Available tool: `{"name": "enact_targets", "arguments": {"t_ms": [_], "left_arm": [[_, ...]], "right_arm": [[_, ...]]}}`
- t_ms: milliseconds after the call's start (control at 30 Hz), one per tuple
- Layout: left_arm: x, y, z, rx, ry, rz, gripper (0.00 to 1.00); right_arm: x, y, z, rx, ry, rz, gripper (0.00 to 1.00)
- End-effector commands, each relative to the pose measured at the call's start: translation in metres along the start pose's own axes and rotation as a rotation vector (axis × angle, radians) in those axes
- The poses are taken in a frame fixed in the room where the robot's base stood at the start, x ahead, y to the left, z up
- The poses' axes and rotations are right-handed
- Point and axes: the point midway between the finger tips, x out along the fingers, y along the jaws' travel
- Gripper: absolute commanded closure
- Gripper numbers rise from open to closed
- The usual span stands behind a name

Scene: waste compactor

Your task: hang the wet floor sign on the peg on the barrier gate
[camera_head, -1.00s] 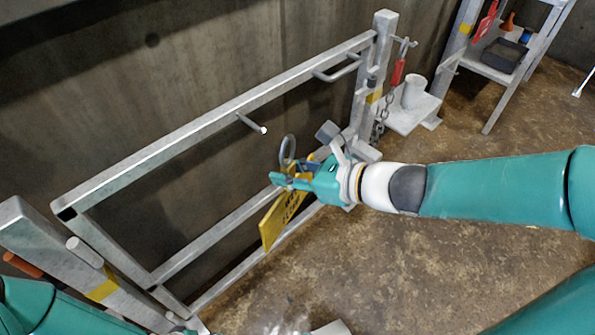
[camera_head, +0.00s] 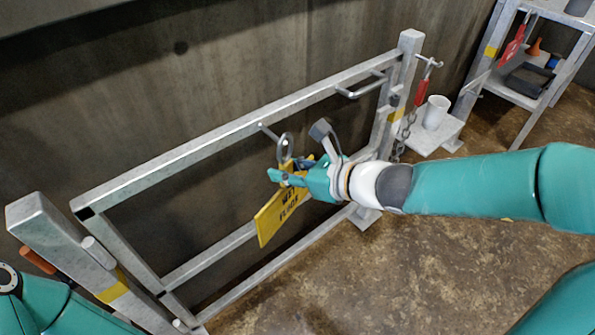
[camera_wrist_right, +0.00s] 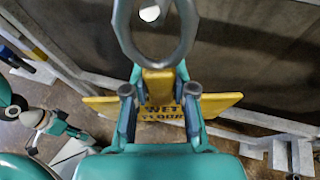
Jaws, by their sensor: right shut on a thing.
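The yellow wet floor sign (camera_head: 283,212) hangs tilted from my right gripper (camera_head: 289,176), which is shut on its upper part. A grey ring (camera_head: 285,147) stands up from the sign's top. The peg (camera_head: 268,131) sticks out from the top rail of the barrier gate (camera_head: 185,157), right by the ring. In the right wrist view the peg's round end (camera_wrist_right: 150,13) appears inside the ring (camera_wrist_right: 184,35); I cannot tell whether it passes through. My left gripper (camera_wrist_right: 68,130) seems to show small in that view, its jaws unclear; the head view shows only left arm parts.
A grey post (camera_head: 62,245) with a short stub stands at the gate's left. At its right are a chain (camera_head: 404,135), a red-handled tool (camera_head: 422,92) and a white cup (camera_head: 436,112). A shelf (camera_head: 512,88) stands farther right. The floor in front is open.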

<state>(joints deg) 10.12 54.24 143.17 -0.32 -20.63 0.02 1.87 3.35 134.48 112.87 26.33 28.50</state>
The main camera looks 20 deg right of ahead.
Motion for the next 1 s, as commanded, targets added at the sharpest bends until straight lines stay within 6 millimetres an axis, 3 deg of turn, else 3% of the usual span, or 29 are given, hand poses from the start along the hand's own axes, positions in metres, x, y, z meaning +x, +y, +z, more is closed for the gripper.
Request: {"name": "enact_targets", "arguments": {"t_ms": [533,1000], "left_arm": [[0.011,-0.004,0.0,0.0,0.0,0.0,0.51],[0.016,-0.006,0.0,0.0,0.0,0.0,0.51]], "right_arm": [[0.029,-0.008,0.002,0.0,-0.001,0.0,1.0],[0.032,-0.009,0.0,0.0,-0.001,-0.001,1.0]]}}
